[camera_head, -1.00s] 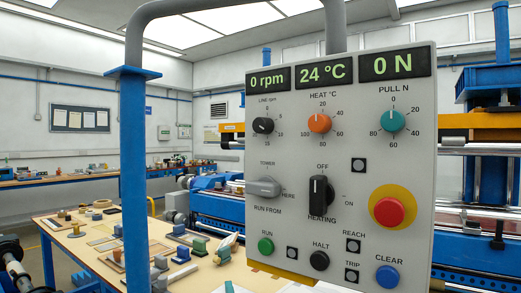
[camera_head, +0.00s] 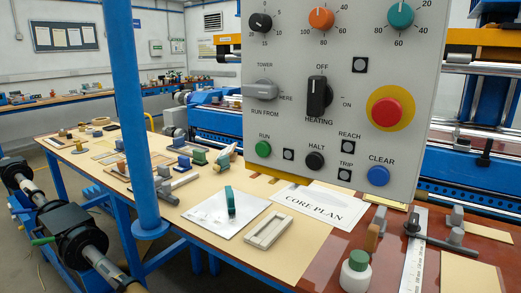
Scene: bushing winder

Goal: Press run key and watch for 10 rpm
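The grey control panel (camera_head: 300,107) fills the upper right of the head view. Its green RUN key (camera_head: 263,149) is at the lower left of the panel, with the black HALT key (camera_head: 315,160) and blue CLEAR key (camera_head: 379,176) to its right. The display row with the rpm readout is cut off above the picture, so no speed can be read now. The LINE rpm knob (camera_head: 261,23) shows at the top left of the panel. Neither gripper is in view.
A red button (camera_head: 386,112) on a yellow disc sits on the panel's right. A blue post (camera_head: 130,120) stands left of the panel.

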